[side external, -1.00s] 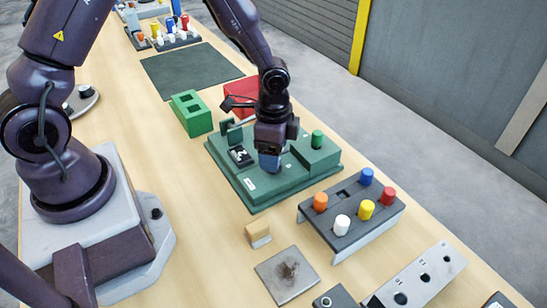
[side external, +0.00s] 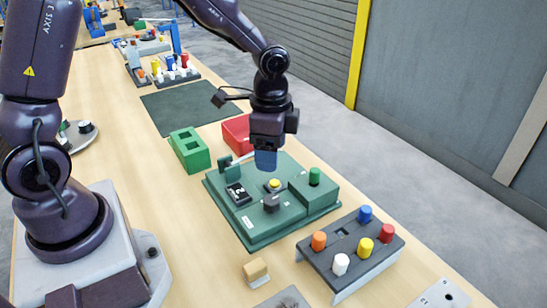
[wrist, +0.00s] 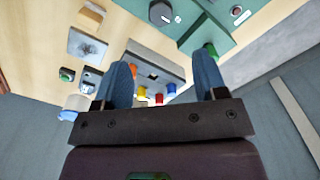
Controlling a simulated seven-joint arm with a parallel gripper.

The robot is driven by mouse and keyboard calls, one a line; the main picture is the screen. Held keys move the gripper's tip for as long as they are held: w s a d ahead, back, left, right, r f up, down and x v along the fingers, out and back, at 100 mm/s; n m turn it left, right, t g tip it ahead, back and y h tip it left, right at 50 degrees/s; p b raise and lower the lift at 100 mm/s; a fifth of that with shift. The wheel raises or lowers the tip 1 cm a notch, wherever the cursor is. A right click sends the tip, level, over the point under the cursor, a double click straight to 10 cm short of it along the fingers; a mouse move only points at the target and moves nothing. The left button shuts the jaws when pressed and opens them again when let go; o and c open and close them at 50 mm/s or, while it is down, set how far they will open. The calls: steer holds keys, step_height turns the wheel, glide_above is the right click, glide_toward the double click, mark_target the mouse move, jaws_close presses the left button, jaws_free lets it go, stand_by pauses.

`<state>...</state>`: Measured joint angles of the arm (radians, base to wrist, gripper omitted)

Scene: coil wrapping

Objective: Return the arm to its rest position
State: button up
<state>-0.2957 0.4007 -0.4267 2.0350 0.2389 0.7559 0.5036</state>
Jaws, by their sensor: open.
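My gripper (side external: 265,160) hangs above the back part of the green fixture board (side external: 251,223) in the side view, clear of it. In the wrist view its two blue fingers (wrist: 163,83) stand apart with nothing between them. The board carries a yellow-topped piece (side external: 274,184), a dark grey block (side external: 271,203), a green cylinder (side external: 314,176) on a raised block, and a black module (side external: 238,194). The board also shows at the top of the wrist view (wrist: 207,22).
A dark rack (side external: 345,262) with coloured pegs stands in front. A green block (side external: 189,151) and a red bin (side external: 237,134) stand behind the board. A wooden block (side external: 255,270) lies near the front. A dark mat (side external: 190,103) lies bare further back.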

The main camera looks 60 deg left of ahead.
steer(key=s+a+r+n+t, duration=0.2)
steer(key=s+r+n+t, duration=0.3)
steer(key=s+r+n, duration=0.4)
steer(key=s+r, duration=0.6)
steer(key=r, duration=0.1)
steer(key=shift+s+a+r+t, duration=0.25)
steer(key=shift+s+r+t, duration=0.05)
steer(key=shift+s, duration=0.1)
